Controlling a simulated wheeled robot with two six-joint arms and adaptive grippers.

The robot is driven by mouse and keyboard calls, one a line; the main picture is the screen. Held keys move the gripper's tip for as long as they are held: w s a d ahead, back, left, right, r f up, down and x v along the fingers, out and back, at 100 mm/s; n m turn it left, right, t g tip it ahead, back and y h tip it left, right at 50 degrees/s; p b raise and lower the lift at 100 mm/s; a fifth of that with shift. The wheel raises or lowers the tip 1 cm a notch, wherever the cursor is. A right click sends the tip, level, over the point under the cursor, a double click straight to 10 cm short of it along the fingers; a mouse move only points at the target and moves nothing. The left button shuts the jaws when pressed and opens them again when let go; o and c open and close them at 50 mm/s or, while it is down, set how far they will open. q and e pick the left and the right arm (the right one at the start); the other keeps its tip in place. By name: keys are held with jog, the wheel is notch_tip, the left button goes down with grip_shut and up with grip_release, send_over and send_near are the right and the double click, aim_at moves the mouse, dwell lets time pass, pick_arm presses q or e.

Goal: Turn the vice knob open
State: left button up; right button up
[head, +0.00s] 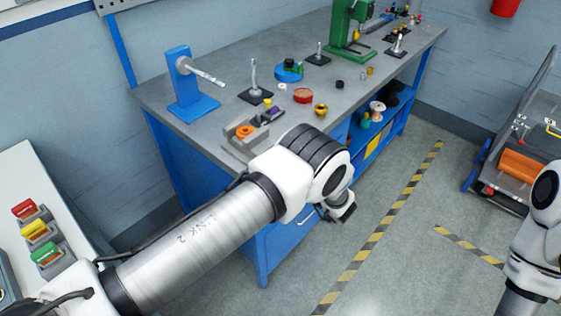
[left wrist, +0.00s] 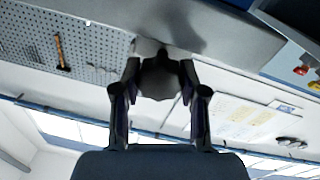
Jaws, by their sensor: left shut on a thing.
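A grey vice-like fixture (head: 229,146) sits at the near left corner of the workbench, with an orange ring (head: 245,131) in it. My left arm covers the space in front of it, so its knob and my left fingertips are hidden in the head view. In the left wrist view, my left gripper (left wrist: 160,88) has its two fingers on either side of a dark, rounded knob (left wrist: 160,74) and is shut on it. A pale grey part shows just behind the knob. My right arm shows at the right edge of the head view, its gripper out of frame.
The grey workbench (head: 222,96) carries a blue stand (head: 187,88), a red dish (head: 303,96), a gold pulley (head: 321,110) and a green press (head: 347,30). A cart (head: 513,140) stands right. Striped floor tape (head: 385,213) crosses the open floor.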

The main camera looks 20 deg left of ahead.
pick_arm(q)
jog(key=shift+r, duration=0.1)
jog(key=o, duration=1.1)
jog(key=shift+a, duration=0.1)
jog(key=shift+o, duration=0.3)
jog(key=shift+w+a+f, duration=0.15)
jog(key=shift+f, duration=0.05)
